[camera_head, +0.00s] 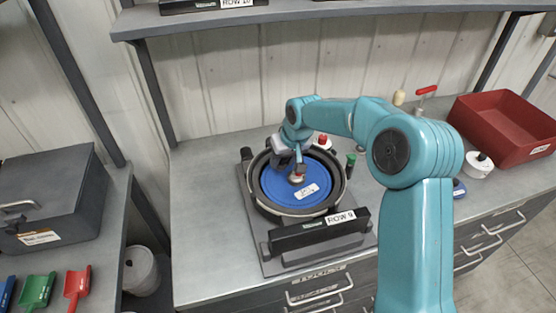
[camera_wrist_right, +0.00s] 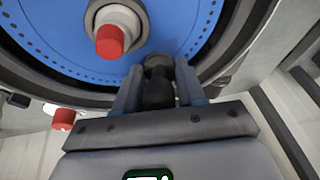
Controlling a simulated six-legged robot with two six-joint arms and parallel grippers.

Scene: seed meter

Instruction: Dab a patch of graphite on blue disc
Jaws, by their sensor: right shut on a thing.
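The blue disc (camera_head: 275,187) lies flat in the round dark housing of the seed meter on the bench, and carries a white label (camera_head: 307,191). It also fills the top of the right wrist view (camera_wrist_right: 45,40). My right gripper (camera_head: 296,163) is over the disc's far part. In the wrist view its fingers (camera_wrist_right: 158,92) are shut on a small dark, round-ended tool (camera_wrist_right: 158,88), its end at or close to the disc; contact cannot be told. A grey hub with a red tip (camera_wrist_right: 110,38) stands beside it. No graphite patch is clear. My left gripper is not in view.
The meter's base bears a ROW 9 plate (camera_head: 340,217) in front. A red bin (camera_head: 500,128), a white round container (camera_head: 479,166) and a red-handled tool (camera_head: 426,91) are at the right. A dark box (camera_head: 50,200) and coloured scoops (camera_head: 77,285) are at the left. A shelf (camera_head: 300,14) crosses above.

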